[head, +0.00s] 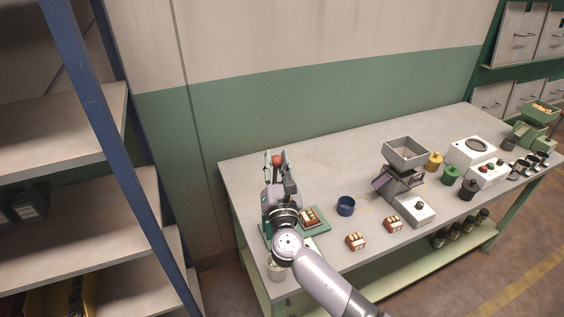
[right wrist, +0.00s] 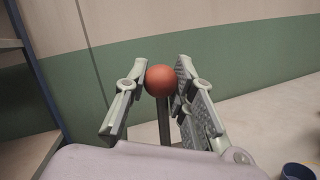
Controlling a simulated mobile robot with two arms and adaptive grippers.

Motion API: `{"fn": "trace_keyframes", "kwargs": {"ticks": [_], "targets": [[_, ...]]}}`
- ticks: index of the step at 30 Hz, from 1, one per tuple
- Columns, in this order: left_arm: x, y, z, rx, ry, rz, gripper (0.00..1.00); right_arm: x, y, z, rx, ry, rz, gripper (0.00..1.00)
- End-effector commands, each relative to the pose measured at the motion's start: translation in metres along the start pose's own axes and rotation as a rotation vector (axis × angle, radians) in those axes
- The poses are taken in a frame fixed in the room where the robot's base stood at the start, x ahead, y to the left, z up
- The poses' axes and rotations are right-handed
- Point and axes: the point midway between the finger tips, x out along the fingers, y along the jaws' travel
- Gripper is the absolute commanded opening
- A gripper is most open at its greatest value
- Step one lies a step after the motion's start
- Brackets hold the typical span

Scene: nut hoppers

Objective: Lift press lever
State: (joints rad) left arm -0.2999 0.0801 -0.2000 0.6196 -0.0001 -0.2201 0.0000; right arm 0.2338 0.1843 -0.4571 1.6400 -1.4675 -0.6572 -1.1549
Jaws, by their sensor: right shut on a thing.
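The press lever shows as a red ball knob (right wrist: 161,80) on a dark upright rod (right wrist: 164,122) in the right wrist view. The knob also shows in the head view (head: 278,160), high above the left end of the table. My right gripper (head: 277,159) is shut on the knob, with one finger on each side of it. In the head view my right arm and hand hide most of the press. Part of a green base (head: 322,225) shows beside my wrist, with a small red-brown box (head: 309,216) at it. My left gripper is not in view.
A blue cup (head: 346,206) and two small boxes (head: 356,241) stand right of the press. A grey hopper (head: 405,153) and a white control box (head: 413,208) are farther right. A blue-framed shelf (head: 100,115) stands left. The table's back left is clear.

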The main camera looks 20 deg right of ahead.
Motion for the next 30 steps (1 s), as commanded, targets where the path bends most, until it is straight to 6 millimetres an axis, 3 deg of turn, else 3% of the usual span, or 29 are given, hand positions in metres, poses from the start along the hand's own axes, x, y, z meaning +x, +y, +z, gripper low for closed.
{"fn": "trace_keyframes", "kwargs": {"ticks": [12, 13, 22, 30], "targets": [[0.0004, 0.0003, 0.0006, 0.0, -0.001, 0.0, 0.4, -0.0021, 0.0038, -0.0032, -0.009, 0.005, 0.009, 0.0], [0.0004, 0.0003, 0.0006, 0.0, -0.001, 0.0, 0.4, -0.0021, 0.0038, -0.0033, -0.009, 0.005, 0.009, 0.25], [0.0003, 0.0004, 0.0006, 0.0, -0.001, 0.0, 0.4, -0.0014, 0.0028, -0.0022, -0.008, 0.003, 0.006, 0.45], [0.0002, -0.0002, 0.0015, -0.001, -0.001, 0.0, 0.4, -0.0016, 0.0021, -0.0016, -0.007, 0.002, 0.005, 0.45]]}}
